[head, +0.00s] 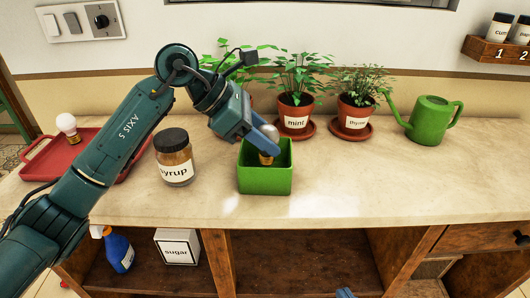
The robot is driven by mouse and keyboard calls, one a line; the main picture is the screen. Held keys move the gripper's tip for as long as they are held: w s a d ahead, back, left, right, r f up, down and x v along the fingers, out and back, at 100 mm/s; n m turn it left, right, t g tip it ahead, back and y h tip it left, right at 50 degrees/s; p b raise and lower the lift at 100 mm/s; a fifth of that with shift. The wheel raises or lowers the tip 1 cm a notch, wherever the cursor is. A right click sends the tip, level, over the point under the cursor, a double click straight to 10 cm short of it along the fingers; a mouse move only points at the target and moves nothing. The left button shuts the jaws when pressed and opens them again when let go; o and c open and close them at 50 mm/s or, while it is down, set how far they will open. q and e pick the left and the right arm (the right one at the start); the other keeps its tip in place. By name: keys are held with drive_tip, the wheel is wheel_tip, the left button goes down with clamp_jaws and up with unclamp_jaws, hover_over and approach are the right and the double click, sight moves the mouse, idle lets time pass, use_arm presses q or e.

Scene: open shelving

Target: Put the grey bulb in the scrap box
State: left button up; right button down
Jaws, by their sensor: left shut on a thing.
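The grey bulb (270,134) has a round grey glass and a brass-coloured base that points down. My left gripper (259,139) is shut on it, with the fingers at the glass. The bulb is over the open top of a green square box (264,181), and its base shows against the inside of the box. I cannot tell how far down it reaches. The box stands on the counter and shows no label. Only a small blue tip of my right gripper (345,293) shows at the bottom edge, so its jaws cannot be judged.
A syrup jar (174,168) stands left of the box. Several potted plants, including mint (296,112) and thyme (355,112), stand behind it. A green watering can (430,119) is at right. A white bulb (67,125) is on a red tray (48,165). The counter's right front is clear.

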sight(265, 153)
use_arm(q)
drive_tip(key=shift+f, duration=1.8)
drive_tip(key=shift+f, duration=0.15)
drive_tip(key=o, duration=0.7)
drive_tip(key=v, duration=1.2)
drive_tip(key=shift+w, duration=0.1)
